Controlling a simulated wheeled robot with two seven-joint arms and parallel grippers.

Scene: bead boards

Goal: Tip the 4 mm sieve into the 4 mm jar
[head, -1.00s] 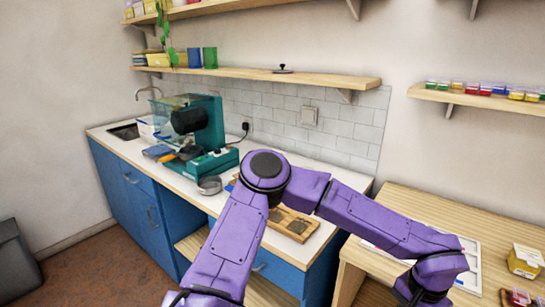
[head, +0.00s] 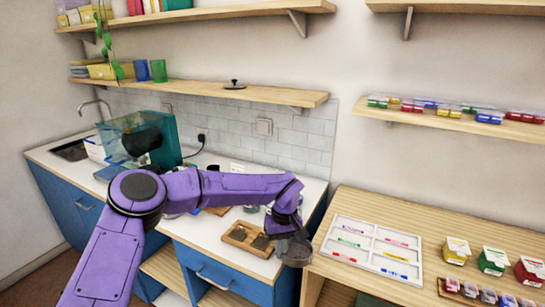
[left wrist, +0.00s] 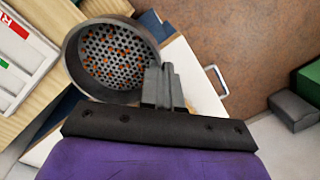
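My left gripper (head: 287,224) reaches in from the left and is over the gap between the white counter and the wooden table. In the left wrist view my left gripper (left wrist: 162,85) is shut on the edge of a round dark grey sieve (left wrist: 72,62). The sieve has a perforated bottom with several orange beads lying on it. In the head view the sieve (head: 293,252) hangs below the gripper near the table's left edge. I cannot make out which container is the 4 mm jar. My right gripper is not in view.
A white sectioned tray (head: 335,238) with coloured strips lies on the wooden table (head: 415,284). Yellow (head: 457,250), green (head: 494,260) and red (head: 528,270) labelled containers stand right of it. Small lidded boxes line the front right.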

